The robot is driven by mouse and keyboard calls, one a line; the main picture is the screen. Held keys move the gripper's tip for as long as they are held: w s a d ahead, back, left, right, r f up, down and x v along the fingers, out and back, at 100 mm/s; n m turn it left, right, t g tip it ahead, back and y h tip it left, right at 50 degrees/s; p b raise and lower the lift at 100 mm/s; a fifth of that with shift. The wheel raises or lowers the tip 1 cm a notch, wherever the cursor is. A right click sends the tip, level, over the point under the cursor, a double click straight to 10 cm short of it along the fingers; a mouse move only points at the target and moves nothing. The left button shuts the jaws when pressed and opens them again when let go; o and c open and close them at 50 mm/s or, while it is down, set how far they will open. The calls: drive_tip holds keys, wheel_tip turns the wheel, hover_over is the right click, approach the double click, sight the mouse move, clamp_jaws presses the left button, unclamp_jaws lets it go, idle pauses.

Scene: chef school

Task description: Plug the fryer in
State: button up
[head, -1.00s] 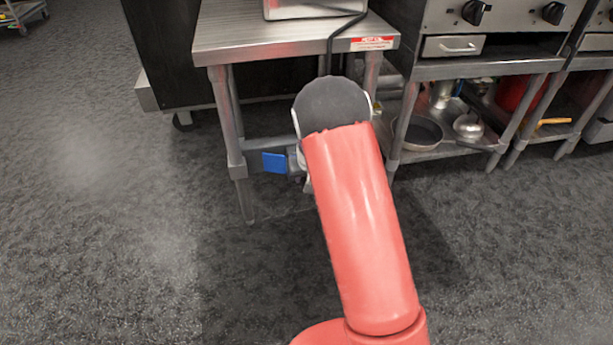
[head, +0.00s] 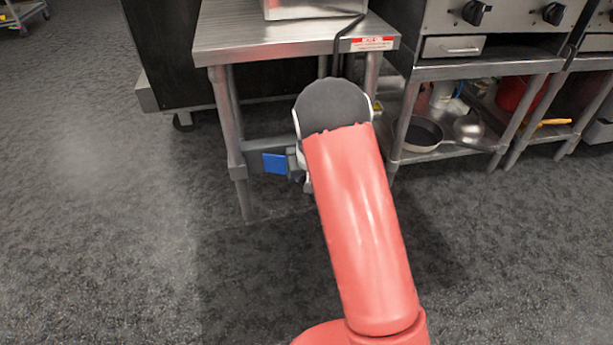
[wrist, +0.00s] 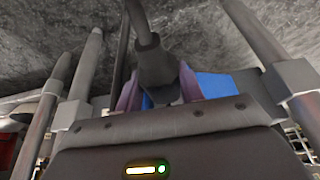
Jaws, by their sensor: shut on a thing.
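The fryer's metal body (head: 300,10) shows only in part at the top of the head view, on a steel table (head: 260,40). Its black cord (head: 345,30) runs over the table's front edge and down. In the wrist view, my gripper (wrist: 160,92) is shut on a dark plug (wrist: 155,65), with a purple finger on each side. A blue box (head: 275,163) is beside my wrist under the table; a blue surface also shows behind the fingers in the wrist view (wrist: 215,86). My arm hides the gripper in the head view. The plug's tip and any socket are hidden.
Table legs (head: 228,120) stand close around my wrist. To the right, a cooking station has a lower shelf with a pan (head: 424,134) and a metal lid (head: 468,126). A dark cabinet (head: 170,60) stands behind left.

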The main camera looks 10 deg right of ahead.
drive_tip(key=shift+w, duration=0.9)
idle(0.5)
drive_tip(key=shift+s+b, duration=0.45)
drive_tip(key=shift+s, duration=1.05)
drive_tip(key=shift+b, duration=0.3)
idle(1.0)
drive_tip(key=shift+w, duration=1.55)
drive_tip(key=shift+s, duration=0.2)
idle(0.6)
drive_tip(key=shift+s+b, duration=0.3)
drive_tip(key=shift+s, duration=1.45)
